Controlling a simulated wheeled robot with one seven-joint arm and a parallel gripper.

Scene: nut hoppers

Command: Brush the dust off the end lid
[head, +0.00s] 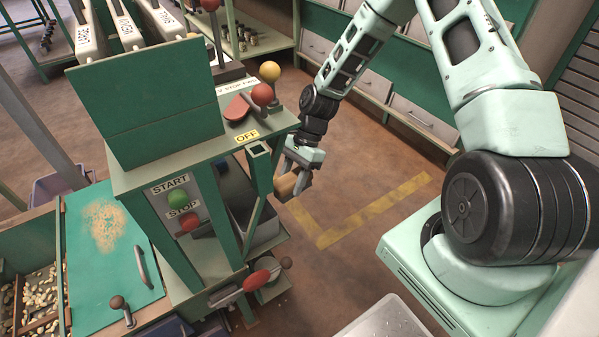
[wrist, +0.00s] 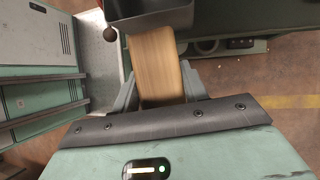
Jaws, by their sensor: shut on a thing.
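The end lid (head: 140,262) is a green panel at the left in the head view, shut, with a handle on its right part. A patch of tan dust (head: 105,224) lies on its upper middle. My gripper (head: 292,184) is right of the green stand, well away from the lid. It is shut on a wooden block, which looks like the brush (head: 286,185). In the wrist view my gripper (wrist: 158,84) has the brush's wooden body (wrist: 157,62) between its fingers. No bristles can be made out.
The green stand (head: 150,105) with START and STOP buttons rises between my gripper and the lid. A red-handled lever (head: 250,282) sticks out below. A grey bin (wrist: 150,17) is close beyond the brush. Open floor (head: 380,185) lies to the right.

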